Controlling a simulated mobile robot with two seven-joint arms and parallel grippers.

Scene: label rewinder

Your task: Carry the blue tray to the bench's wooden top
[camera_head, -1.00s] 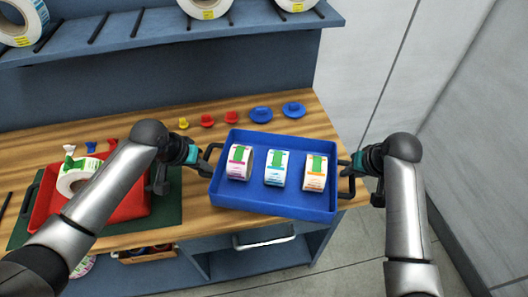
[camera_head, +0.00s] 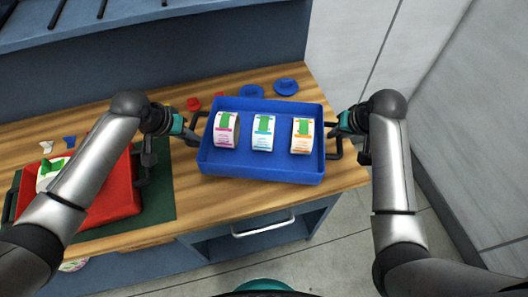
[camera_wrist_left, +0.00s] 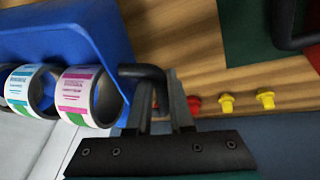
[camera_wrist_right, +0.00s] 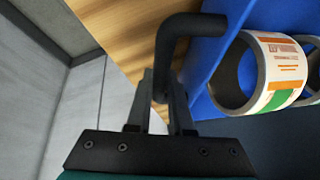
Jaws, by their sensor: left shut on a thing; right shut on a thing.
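The blue tray (camera_head: 262,168) is over the right part of the bench's wooden top (camera_head: 240,205). I cannot tell whether it touches the wood. It holds three label rolls: one with pink print (camera_head: 226,130), one with light blue print (camera_head: 263,133) and one with orange print (camera_head: 302,136). My left gripper (camera_head: 192,128) is shut on the tray's left black handle, which also shows in the left wrist view (camera_wrist_left: 145,72). My right gripper (camera_head: 338,127) is shut on the right black handle, seen in the right wrist view (camera_wrist_right: 180,30).
A red tray (camera_head: 115,198) with a label roll sits on a dark green mat (camera_head: 160,205) at the left. Blue knobbed discs (camera_head: 286,86) and small red pieces (camera_head: 194,104) lie behind the blue tray. A shelf overhangs the back. Bare wood shows in front.

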